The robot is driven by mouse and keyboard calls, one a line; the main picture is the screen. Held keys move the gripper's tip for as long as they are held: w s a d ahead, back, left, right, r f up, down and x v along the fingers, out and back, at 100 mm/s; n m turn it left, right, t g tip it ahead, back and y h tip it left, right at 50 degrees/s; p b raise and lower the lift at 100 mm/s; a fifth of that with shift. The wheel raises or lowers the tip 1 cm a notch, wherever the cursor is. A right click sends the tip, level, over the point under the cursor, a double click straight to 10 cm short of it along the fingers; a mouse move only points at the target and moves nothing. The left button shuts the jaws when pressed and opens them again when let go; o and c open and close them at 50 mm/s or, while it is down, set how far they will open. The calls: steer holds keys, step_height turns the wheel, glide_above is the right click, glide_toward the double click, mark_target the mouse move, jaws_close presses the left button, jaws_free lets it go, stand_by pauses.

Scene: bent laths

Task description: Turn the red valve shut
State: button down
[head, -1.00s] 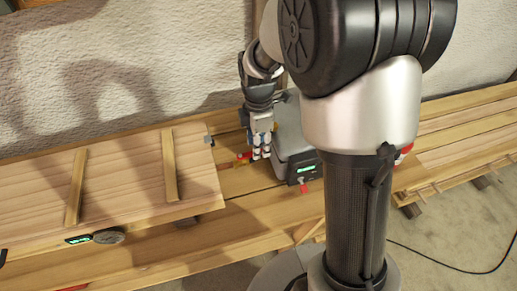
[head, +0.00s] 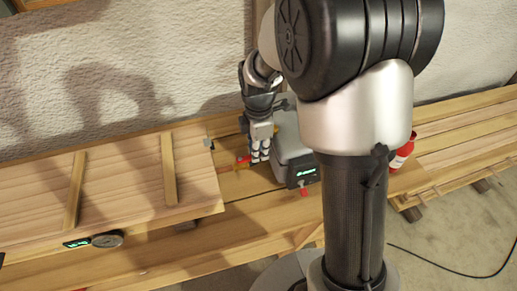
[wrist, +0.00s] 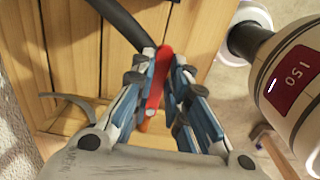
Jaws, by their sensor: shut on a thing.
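The red valve handle (wrist: 158,80) is a flat red lever in the wrist view, lying between my fingertips. My gripper (wrist: 157,84) is shut on it, with blue-and-white fingers on both sides. In the head view my gripper (head: 260,154) reaches down beside the grey box, and a bit of red (head: 243,160) shows just left of the fingers. The valve's body and the handle's lower end are mostly hidden by the fingers and palm.
A grey box (head: 290,145) with a green display stands right of my gripper. A dark hose (wrist: 122,22) runs close to the fingers. A slatted board (head: 120,180) lies left; a red bottle (head: 402,155) stands right.

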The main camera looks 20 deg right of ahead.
stand_by(0.7)
steer(key=s+a+m+p, duration=0.4)
steer(key=s+a+m, duration=0.1)
steer(key=m, duration=1.3)
steer(key=shift+s+a, duration=0.25)
stand_by(0.5)
steer(key=c, duration=1.6)
jaws_free()
steer(key=shift+o, duration=0.2)
steer(key=shift+r, duration=0.1)
